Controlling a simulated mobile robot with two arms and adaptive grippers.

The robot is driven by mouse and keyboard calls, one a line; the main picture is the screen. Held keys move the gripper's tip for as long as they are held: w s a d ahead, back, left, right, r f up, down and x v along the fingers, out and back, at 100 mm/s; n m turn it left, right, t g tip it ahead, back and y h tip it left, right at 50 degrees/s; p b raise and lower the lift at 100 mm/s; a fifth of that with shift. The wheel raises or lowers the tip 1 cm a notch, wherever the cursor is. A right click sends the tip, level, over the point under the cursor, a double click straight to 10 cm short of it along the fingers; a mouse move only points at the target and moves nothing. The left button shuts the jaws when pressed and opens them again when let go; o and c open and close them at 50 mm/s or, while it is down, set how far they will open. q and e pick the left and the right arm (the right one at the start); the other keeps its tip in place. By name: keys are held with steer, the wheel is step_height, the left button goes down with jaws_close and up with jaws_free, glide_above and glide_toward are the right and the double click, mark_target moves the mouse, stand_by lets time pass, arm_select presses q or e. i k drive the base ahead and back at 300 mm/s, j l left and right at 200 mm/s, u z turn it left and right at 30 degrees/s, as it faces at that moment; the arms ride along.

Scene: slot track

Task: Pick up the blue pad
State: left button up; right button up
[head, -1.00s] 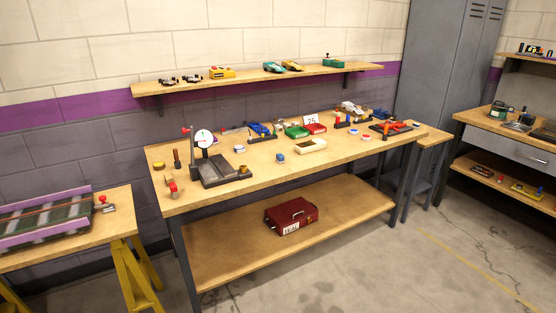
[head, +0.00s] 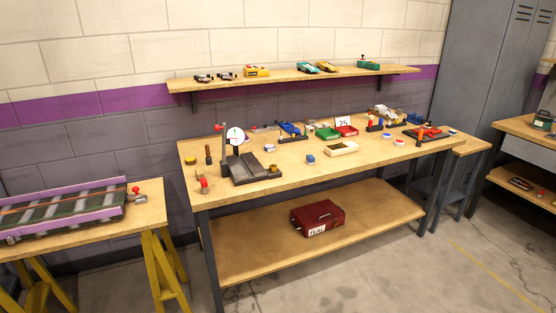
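A small blue block-like item (head: 310,159) lies near the front middle of the workbench (head: 330,185), left of a cream open box (head: 341,149). It may be the blue pad, but it is too small to be sure. A small blue-and-white item (head: 270,148) lies farther left, and a round item with a blue top (head: 453,132) is at the bench's right end. Neither of my grippers shows in the head view.
Toy cars sit on a wall shelf (head: 290,78). A red toolbox (head: 317,216) is on the lower shelf. A side table (head: 150,212) holds a track piece (head: 60,208). The floor in front is clear.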

mark_target(310, 159)
steer(key=i+l+u, duration=0.4)
steer(key=l+u, duration=0.2)
steer(key=i+l+u, duration=0.15)
steer(key=l+u, duration=0.15)
steer(key=l, duration=0.1)
